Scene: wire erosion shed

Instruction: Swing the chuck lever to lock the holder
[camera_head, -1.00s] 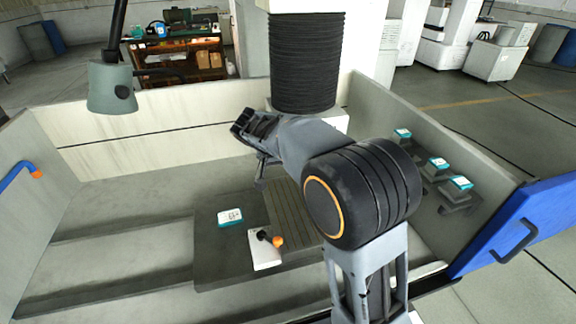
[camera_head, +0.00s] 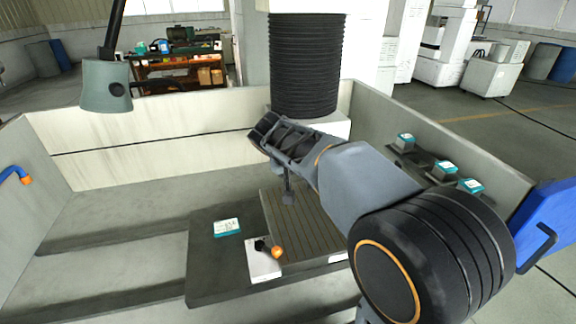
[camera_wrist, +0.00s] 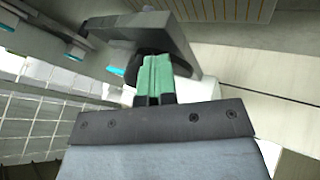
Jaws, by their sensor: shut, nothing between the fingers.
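The chuck lever has a black pivot and arm (camera_head: 260,245) and an orange knob (camera_head: 275,253). It sits on a white block (camera_head: 263,268) on the dark plate (camera_head: 205,275), with its knob toward the right. A teal-and-white topped piece (camera_head: 227,228), which looks like the holder, lies left of and behind it. My gripper (camera_head: 288,196) hangs from the arm's end, above and behind the lever and apart from it. In the wrist view my gripper (camera_wrist: 157,62) has its green fingers together and empty. The lever cannot be made out there.
A slatted surface (camera_head: 318,240) lies right of the lever. A black bellows column (camera_head: 306,65) stands behind my arm. Several teal-topped blocks (camera_head: 446,167) sit along the right wall. A grey lamp head (camera_head: 106,86) hangs at left. A grey bracket-like part (camera_wrist: 140,35) shows beyond the fingers.

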